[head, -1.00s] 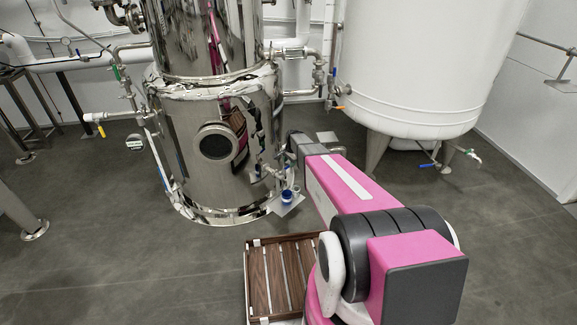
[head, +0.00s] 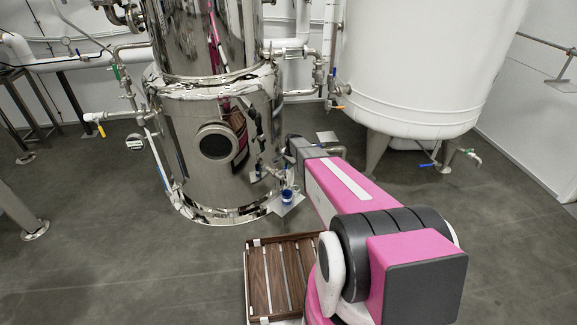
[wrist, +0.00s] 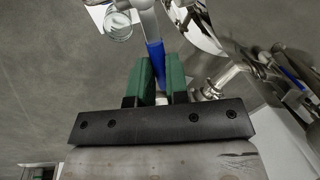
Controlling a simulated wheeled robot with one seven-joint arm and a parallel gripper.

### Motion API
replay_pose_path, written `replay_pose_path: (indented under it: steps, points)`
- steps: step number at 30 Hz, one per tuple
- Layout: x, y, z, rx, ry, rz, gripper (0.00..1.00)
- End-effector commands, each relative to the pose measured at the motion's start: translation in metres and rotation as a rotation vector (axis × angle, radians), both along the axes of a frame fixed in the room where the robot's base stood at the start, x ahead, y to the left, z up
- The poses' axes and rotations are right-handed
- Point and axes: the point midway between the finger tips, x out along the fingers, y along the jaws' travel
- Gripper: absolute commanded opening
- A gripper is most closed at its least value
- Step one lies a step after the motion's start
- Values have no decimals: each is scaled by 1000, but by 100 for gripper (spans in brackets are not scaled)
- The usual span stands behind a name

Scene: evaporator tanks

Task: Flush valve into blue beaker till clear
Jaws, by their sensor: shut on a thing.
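My gripper (wrist: 160,84) has green finger pads and is shut on a blue valve handle (wrist: 155,52) in the wrist view. The handle runs up to a grey metal valve pipe (wrist: 148,20). A clear glass vessel (wrist: 118,27), apparently the beaker, is beside and below that pipe; its contents cannot be made out. In the head view the blue beaker (head: 287,196) stands on a pale plate at the foot of the steel tank (head: 215,150), under the small valve (head: 262,172). My arm hides the gripper's fingers in the head view.
A white tank (head: 415,70) on legs stands at the right, with an orange-handled valve (head: 338,107). A slatted wooden rack (head: 280,275) is close to my arm. Another pipe with a yellow handle (head: 101,130) is at the left. The left floor is mostly clear.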

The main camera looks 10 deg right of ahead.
Motion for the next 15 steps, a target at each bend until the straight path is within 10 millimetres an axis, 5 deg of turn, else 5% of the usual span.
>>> replay_pose_path:
  steps: [15]
  points:
    - [-19, -8, 1, 0, 0, -299, 0]
